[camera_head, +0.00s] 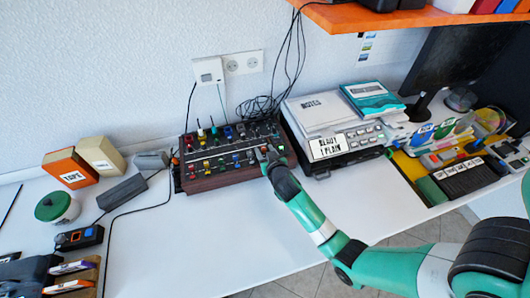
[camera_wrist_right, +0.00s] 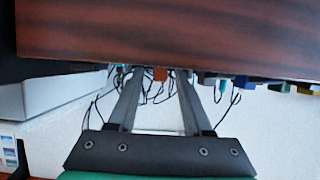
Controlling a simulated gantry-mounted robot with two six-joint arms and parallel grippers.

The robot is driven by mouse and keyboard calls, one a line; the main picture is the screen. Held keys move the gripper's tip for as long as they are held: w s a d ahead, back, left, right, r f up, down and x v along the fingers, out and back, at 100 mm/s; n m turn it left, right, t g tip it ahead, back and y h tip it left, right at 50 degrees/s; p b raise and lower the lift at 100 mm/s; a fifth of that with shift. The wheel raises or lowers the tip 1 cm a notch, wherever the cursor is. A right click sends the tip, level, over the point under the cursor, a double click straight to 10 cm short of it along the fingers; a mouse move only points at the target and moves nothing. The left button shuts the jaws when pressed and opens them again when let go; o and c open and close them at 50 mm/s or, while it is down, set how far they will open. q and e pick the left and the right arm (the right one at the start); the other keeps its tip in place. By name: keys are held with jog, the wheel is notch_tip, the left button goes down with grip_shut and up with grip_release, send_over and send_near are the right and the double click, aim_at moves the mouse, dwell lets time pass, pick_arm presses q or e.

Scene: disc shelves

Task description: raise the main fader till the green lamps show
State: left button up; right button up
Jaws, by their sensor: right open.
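The mixer (camera_head: 222,178), a dark box with a wooden front and rows of coloured caps, stands against the wall. Its wooden side (camera_wrist_right: 160,35) fills the top of the right wrist view. My right gripper (camera_head: 266,152) is at the mixer's right end, over its top. Lit green lamps cannot be made out. My left gripper is out of view.
An orange shelf (camera_head: 350,17) overhangs at upper right. The white table in front is clear.

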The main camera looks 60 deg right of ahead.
grip_shut()
dwell(1.4)
